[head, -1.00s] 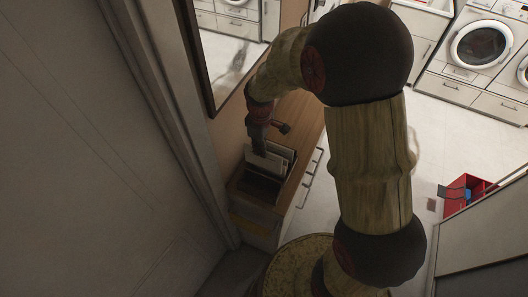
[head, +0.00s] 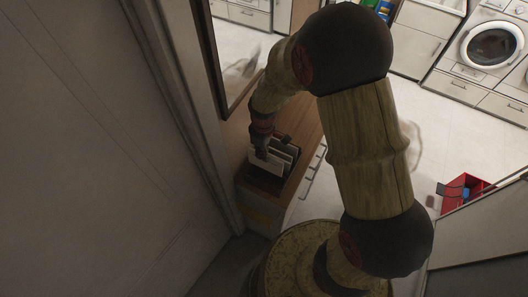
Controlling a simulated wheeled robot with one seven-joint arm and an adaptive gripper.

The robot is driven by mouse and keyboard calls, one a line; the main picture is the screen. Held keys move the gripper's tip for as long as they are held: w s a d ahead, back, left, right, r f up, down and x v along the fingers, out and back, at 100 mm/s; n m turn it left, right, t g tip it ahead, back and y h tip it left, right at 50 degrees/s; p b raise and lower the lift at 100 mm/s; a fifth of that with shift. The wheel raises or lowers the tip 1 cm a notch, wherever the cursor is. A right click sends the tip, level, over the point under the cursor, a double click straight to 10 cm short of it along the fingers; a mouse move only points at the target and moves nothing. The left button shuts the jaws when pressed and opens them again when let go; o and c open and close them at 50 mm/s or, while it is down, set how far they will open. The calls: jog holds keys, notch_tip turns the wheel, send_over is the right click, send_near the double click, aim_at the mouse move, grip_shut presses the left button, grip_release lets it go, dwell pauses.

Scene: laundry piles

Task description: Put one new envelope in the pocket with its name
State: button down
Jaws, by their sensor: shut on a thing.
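A dark holder with upright pockets (head: 259,183) stands on a wooden cabinet top, left of centre in the head view. Pale, envelope-like sheets (head: 284,152) stand upright in it, one behind another. My gripper (head: 262,155) points down at the holder's near left part and is shut on a white envelope (head: 266,166). The envelope is upright, at or within the holder; how deep it sits I cannot tell. The fingertips are small and dark. Any names on pockets or envelopes are too small to read.
The wooden cabinet (head: 300,122) runs along a wall with a dark-framed mirror or opening on its left. A pale wall (head: 90,150) fills the left side. White washing machines (head: 490,45) stand at the back right. A red box (head: 462,190) is at right.

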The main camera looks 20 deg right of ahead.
aim_at(264, 168)
jog(key=shift+f+b, duration=3.1)
jog(key=shift+f, duration=1.85)
jog(key=c, duration=1.9)
grip_release()
jog(key=shift+r, duration=0.1)
notch_tip(264, 168, up, 12)
jog(key=shift+f, duration=0.1)
